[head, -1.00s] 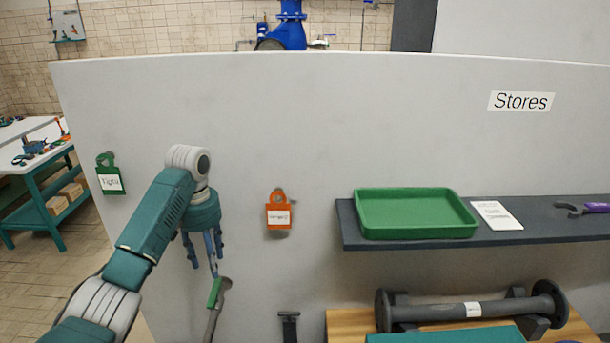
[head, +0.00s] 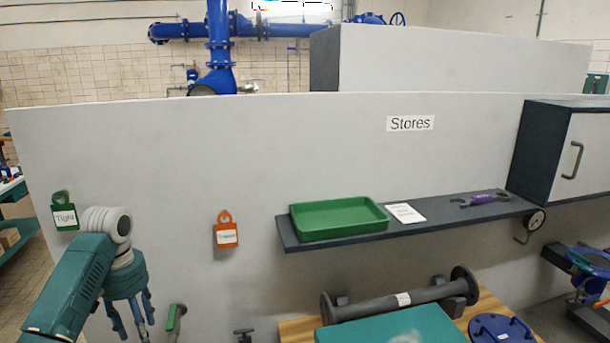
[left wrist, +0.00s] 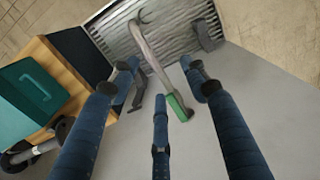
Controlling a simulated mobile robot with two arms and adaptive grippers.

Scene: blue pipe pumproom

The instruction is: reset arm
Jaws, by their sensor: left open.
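My left arm comes in from the left in the head view. My left gripper (head: 132,318) points down in front of the grey partition wall. Its blue fingers are spread and hold nothing. In the left wrist view the open fingers (left wrist: 162,100) frame a grey tool with a green grip (left wrist: 180,106), which lies beyond the fingertips. The green-gripped tool also shows in the head view (head: 174,322), just right of the fingers and apart from them. My right gripper is in neither view.
A shelf (head: 440,212) holds a green tray (head: 340,217), a white card (head: 405,213) and a purple-handled wrench (head: 480,199). A flanged pipe (head: 400,297) lies on a wooden bench. Green (head: 64,212) and orange (head: 226,231) tags hang on the wall. A cabinet (head: 565,150) stands right.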

